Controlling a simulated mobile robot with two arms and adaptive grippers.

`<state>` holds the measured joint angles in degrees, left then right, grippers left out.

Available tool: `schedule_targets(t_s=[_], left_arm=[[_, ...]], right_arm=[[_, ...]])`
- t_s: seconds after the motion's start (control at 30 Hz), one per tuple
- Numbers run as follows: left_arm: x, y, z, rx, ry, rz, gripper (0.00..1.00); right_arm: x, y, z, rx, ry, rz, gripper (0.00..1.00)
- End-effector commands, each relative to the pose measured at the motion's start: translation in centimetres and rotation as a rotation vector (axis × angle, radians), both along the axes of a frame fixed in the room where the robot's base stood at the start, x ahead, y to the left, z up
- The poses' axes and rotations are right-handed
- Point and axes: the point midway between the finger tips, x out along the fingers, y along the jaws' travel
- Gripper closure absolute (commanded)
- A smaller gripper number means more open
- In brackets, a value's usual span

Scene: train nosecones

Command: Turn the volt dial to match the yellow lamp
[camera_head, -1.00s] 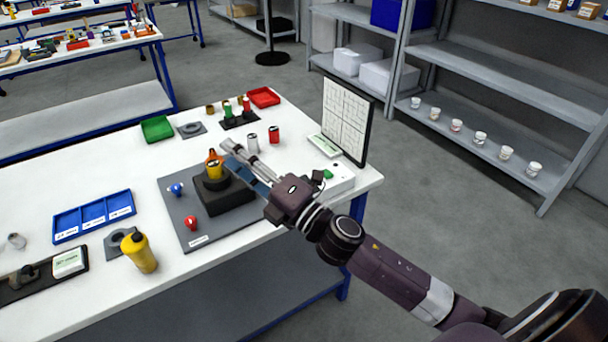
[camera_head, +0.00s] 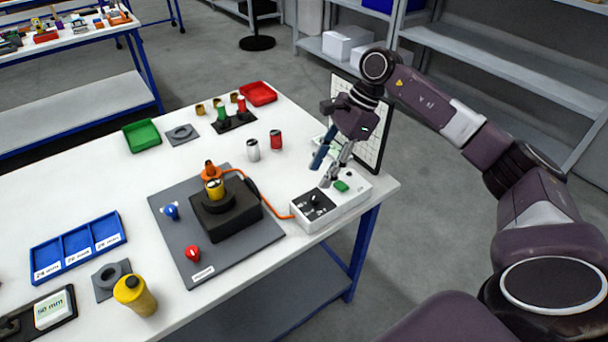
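The white control box (camera_head: 349,200) stands at the table's right corner. It has a black panel with a small dial (camera_head: 314,199) and a green part (camera_head: 341,186). The dial's setting is too small to read. A yellow piece (camera_head: 214,188), possibly the yellow lamp, sits in a black block with an orange piece (camera_head: 209,170) behind it. An orange cable runs from the block to the box. My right gripper (camera_head: 320,176) points down above the back of the box, fingers apart and empty, not touching the dial. My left gripper is out of view.
A grey mat (camera_head: 180,240) under the block carries blue and red knobs. An upright white board (camera_head: 372,150) stands behind my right gripper. A yellow bottle (camera_head: 135,295) and blue tray (camera_head: 78,248) are at left.

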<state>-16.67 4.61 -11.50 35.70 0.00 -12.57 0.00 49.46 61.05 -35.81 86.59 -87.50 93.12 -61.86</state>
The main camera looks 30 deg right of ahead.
Motion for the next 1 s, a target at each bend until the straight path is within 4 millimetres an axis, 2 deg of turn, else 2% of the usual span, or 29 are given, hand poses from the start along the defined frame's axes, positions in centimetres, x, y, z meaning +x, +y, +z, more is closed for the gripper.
schedule_targets(t_s=[0.07, 0.2, 0.27, 0.43, 0.57, 0.67, 0.9, 1.0], left_arm=[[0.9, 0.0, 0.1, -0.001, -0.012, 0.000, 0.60], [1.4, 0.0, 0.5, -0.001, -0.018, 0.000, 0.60], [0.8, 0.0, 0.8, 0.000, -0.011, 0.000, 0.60], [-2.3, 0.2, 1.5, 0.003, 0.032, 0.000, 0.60], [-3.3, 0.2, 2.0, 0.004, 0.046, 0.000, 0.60], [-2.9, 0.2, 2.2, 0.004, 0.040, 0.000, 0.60], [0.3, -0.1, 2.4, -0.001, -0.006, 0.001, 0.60], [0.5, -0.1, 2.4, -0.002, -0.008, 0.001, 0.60]], right_arm=[[-0.5, -1.5, 0.2, -0.036, 0.017, 0.002, 0.63], [-0.7, -1.6, -0.6, -0.051, 0.029, 0.006, 0.63], [-0.7, -1.2, -1.4, -0.050, 0.029, 0.008, 0.63], [-0.5, -0.1, -3.9, -0.047, 0.029, 0.008, 0.63], [-0.3, 0.6, -5.6, -0.046, 0.028, 0.006, 0.63], [-0.3, 0.9, -6.5, -0.046, 0.027, 0.005, 0.63], [-0.2, 1.1, -7.0, -0.046, 0.025, 0.005, 0.63], [-0.2, 1.1, -7.0, -0.046, 0.025, 0.006, 0.63]])
